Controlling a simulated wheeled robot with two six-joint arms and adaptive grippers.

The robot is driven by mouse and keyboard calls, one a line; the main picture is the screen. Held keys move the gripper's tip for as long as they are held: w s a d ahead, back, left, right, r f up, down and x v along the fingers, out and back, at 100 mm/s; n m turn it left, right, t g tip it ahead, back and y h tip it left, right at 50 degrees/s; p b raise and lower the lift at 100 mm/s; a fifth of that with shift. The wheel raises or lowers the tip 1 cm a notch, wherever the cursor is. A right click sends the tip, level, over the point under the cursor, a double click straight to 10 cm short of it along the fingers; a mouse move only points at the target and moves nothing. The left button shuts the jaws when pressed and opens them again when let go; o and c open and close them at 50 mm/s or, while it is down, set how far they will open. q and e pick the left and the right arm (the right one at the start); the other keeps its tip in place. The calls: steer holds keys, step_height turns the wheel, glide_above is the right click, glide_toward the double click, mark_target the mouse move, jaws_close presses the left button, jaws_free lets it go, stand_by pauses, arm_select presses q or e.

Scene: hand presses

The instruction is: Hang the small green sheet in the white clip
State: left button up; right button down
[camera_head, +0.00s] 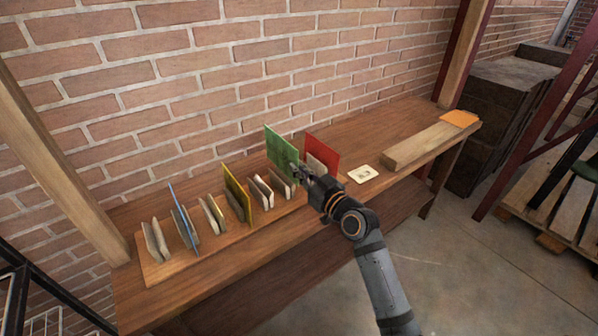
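The green sheet (281,148) stands upright above the right part of the row of clips. My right gripper (297,170) reaches in from the lower right and appears shut on the sheet's lower right edge. A clip (281,186) with pale jaws is just below the sheet; whether the sheet is between its jaws I cannot tell. A whitish clip (261,190) to its left holds no sheet. The clips are small here, so which is the white one is not certain. My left gripper is not in view.
A blue sheet (180,210), a yellow sheet (235,188) and a red sheet (322,150) stand in the row on the workbench (350,130). A small pale card (363,174) lies right of them. A wooden beam (425,145) and an orange pad (459,118) are farther right.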

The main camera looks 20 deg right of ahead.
steer(key=shift+s, duration=0.1)
arm_select(q)
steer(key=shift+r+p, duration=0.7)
steer(key=shift+p, duration=0.05)
arm_select(e)
steer(key=v, duration=0.6)
steer(key=shift+s+d, duration=0.15)
steer(key=shift+s, duration=0.25)
steer(key=shift+f, duration=0.1)
